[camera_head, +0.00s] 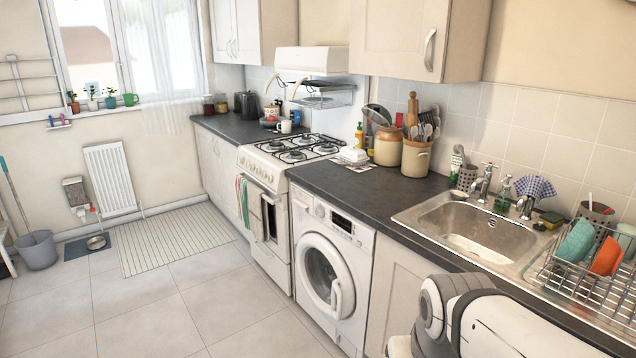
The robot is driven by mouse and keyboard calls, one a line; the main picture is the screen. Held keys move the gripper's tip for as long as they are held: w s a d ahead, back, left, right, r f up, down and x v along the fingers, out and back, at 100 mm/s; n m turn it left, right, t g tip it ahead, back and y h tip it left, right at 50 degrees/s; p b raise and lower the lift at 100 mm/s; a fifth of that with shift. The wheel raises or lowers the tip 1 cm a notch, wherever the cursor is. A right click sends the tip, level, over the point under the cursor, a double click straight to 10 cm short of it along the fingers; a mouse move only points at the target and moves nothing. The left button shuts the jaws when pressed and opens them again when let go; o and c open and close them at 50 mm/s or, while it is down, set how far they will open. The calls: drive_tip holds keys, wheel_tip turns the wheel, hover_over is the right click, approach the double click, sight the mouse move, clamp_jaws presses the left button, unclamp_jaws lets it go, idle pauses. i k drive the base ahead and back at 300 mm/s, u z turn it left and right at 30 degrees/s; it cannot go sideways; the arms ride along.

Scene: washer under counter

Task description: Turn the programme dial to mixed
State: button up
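The white washing machine (358,254) stands under the dark counter, between the cooker and a cupboard. Its round door (325,280) is closed. The programme dial (320,211) is a small round knob on the upper front panel, left of the dark display (342,223). The dial's markings are too small to read, so I cannot tell its setting. Part of my arm shows at the bottom right, in front of the cupboard and sink side. My gripper is not visible, and nothing shows touching the dial.
The white cooker (264,222) stands left of the washer, with towels on its front. A sink (470,228) and a dish rack (590,275) are on the right. The tiled floor (190,300) in front of the washer is clear. A grey bucket (38,250) stands far left.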

sight(319, 212)
drive_tip(key=u, duration=0.4)
drive_tip(key=i, duration=2.05)
drive_tip(key=u, duration=0.55)
drive_tip(key=k, duration=0.65)
drive_tip(key=u, duration=0.25)
drive_tip(key=i, duration=0.65)
drive_tip(key=z, duration=0.1)
